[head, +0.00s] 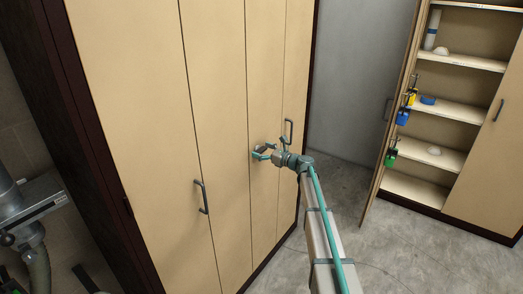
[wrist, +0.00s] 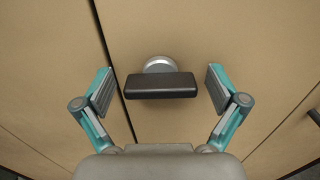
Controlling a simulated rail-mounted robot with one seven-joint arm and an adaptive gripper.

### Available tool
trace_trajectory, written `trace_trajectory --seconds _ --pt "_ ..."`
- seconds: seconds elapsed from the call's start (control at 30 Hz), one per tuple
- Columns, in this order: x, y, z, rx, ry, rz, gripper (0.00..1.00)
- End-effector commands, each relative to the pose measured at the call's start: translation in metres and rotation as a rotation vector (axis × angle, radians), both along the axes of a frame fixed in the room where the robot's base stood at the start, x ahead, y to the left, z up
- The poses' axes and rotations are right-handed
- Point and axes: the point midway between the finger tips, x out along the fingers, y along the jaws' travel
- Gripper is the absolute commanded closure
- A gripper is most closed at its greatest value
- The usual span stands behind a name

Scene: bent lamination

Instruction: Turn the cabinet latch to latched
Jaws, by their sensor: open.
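The cabinet latch (wrist: 160,86) shows in the wrist view as a black bar on a round silver base, on a tan cabinet door (head: 217,120). The bar lies level across that picture, just right of a dark door seam. My gripper (wrist: 160,76) is open, with one teal finger on each side of the bar and a gap at both ends. The fingers do not appear to touch it. In the head view my gripper (head: 264,150) is close to the door front, and the latch is too small and too hidden to make out.
Dark pull handles (head: 201,197) and (head: 288,131) stick out from the doors on either side. An open cabinet (head: 450,110) with shelves and hanging padlocks stands at the right. Grey pipework (head: 25,215) is at the far left. The floor (head: 390,255) between is clear.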

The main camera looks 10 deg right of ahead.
Motion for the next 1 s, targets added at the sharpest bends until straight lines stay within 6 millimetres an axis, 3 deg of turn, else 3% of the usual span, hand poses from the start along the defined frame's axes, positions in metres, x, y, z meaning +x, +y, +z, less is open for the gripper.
trace_trajectory --seconds 0.13,0.5,1.0 --pt "-0.0002 -0.0002 -0.0001 0.0 0.0 0.0 0.06" --pt "-0.0003 -0.0004 0.0 0.0 0.0 0.0 0.64" --pt "-0.0011 0.0001 -0.0057 -0.093 -0.098 0.0 0.64"
